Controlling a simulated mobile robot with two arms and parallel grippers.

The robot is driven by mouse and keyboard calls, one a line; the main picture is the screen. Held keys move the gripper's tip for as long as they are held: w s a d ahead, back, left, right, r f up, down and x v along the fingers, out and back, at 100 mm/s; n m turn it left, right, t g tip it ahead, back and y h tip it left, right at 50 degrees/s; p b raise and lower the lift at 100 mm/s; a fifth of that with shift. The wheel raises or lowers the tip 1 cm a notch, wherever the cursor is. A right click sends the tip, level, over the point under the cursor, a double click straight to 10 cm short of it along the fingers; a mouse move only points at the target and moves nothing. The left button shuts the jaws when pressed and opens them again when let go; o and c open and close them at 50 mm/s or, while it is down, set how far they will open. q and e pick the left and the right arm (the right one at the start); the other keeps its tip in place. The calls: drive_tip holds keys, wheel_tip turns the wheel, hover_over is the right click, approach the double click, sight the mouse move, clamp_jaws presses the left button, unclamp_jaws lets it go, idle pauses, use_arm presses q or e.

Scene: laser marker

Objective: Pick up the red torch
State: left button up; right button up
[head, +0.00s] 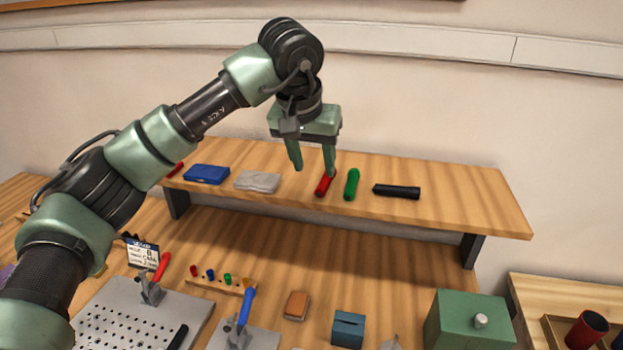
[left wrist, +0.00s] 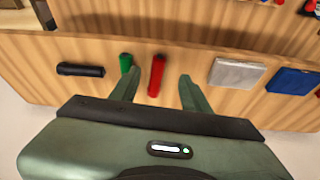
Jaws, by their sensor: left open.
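The red torch (head: 324,184) lies on the raised wooden shelf, just left of a green torch (head: 351,184). My left gripper (head: 312,170) is above the shelf, pointing down, with its fingers apart and nothing held. In the left wrist view the red torch (left wrist: 157,75) shows between the two open fingers (left wrist: 158,85), nearer the left-hand finger. That finger is close to the green torch (left wrist: 126,63), and I cannot tell whether they touch. My right gripper is in neither view.
Below are a perforated plate (head: 115,310), a blue box (head: 348,328) and a green box (head: 468,322).

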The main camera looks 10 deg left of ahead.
sight(319, 189)
use_arm(q)
drive_tip(key=p+x, duration=0.3)
drive_tip(key=x, duration=0.4)
drive_tip(key=shift+s, duration=0.2)
drive_tip(key=shift+w+f, duration=0.1)
drive_tip(key=shift+f, duration=0.2)
drive_tip(key=shift+d+f, duration=0.1)
drive_tip(key=shift+d, duration=0.05)
drive_tip(key=shift+c, duration=1)
clamp_jaws()
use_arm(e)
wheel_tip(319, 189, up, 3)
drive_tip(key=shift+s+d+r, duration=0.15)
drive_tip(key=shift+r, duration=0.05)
